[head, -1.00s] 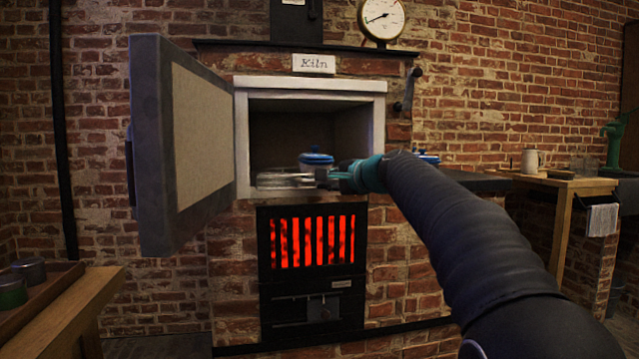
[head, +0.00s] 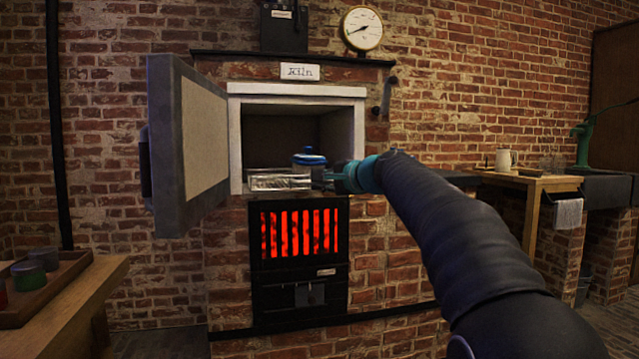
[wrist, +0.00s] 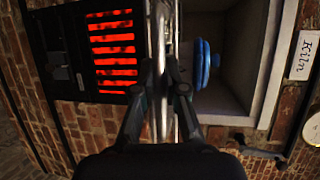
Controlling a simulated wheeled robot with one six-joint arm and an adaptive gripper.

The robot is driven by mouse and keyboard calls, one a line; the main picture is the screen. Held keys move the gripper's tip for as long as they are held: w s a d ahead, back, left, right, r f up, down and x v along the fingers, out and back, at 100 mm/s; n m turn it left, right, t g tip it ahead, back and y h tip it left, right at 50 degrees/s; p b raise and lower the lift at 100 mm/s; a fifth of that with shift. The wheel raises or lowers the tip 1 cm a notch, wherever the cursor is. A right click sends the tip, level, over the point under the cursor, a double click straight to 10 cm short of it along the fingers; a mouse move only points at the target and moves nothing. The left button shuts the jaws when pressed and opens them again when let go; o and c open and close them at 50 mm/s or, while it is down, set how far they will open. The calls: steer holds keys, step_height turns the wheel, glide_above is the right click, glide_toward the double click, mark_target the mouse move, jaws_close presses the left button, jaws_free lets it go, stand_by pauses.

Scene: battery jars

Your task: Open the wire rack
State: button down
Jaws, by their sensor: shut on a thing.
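The wire rack (head: 280,180) is a thin metal grid lying level at the mouth of the open kiln (head: 296,91). A jar with a blue lid (head: 309,159) stands at its right part, by the gripper. In the wrist view the rack (wrist: 177,45) shows edge-on as bright wires, with the blue lid (wrist: 203,62) to its right. My gripper (head: 334,177) is at the rack's right front. In the wrist view its fingers (wrist: 163,85) are closed on the rack's edge. The exact contact is partly hidden by the fingers.
The kiln door (head: 186,146) stands wide open at the left. A glowing red firebox grate (head: 299,233) is below the mouth. A wooden bench with a tray of jars (head: 40,290) is at the lower left. A side table (head: 528,181) with a mug is at the right.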

steer(key=c, duration=1.5)
jaws_free()
steer(key=v, duration=1.2)
